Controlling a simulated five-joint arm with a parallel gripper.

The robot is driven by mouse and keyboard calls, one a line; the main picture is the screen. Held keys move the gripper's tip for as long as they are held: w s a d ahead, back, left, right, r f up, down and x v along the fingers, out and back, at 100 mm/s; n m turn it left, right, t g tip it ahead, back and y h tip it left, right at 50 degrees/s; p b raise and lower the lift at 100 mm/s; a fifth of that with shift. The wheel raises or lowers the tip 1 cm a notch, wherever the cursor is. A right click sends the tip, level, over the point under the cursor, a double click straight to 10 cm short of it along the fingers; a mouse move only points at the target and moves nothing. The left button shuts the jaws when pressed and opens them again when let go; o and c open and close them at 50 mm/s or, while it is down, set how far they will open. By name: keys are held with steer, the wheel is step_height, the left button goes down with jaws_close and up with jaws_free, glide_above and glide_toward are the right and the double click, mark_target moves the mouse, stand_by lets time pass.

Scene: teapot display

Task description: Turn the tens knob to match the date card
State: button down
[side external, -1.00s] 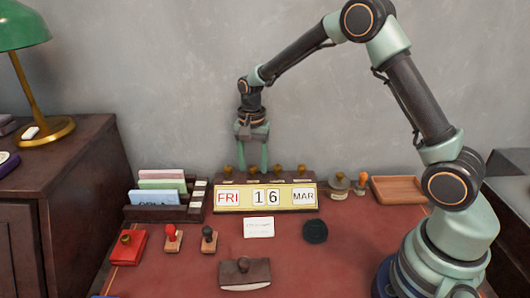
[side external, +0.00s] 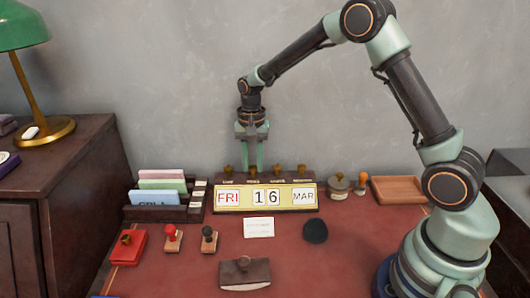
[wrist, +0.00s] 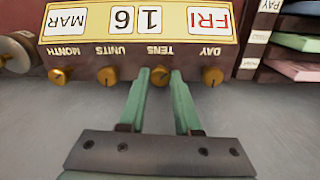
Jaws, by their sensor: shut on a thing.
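The desk calendar (side external: 265,207) has a dark wooden case with a yellow face that reads FRI, 1 6, MAR. Brass knobs line its top. The wrist view shows it upside down, with the labels DAY, TENS, UNITS and MONTH. The tens knob (wrist: 160,77) is between my fingertips in the wrist view. My gripper (side external: 253,168) points straight down over the calendar and is shut on that knob. The fingers hide most of the knob in the side view. The white date card (side external: 258,227) stands in front of the calendar; its writing is too small to read.
The units knob (wrist: 107,76) and day knob (wrist: 212,76) stand close on either side of my fingers. A letter rack (side external: 167,213) is left of the calendar. Stamps, a blotter (side external: 245,273) and a dark round pad (side external: 315,231) lie in front.

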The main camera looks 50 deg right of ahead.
steer(key=n, duration=0.5)
steer(key=shift+r+n, duration=0.1)
steer(key=shift+n, duration=2.4)
steer(key=c, duration=0.6)
jaws_free()
steer(key=shift+r, duration=0.1)
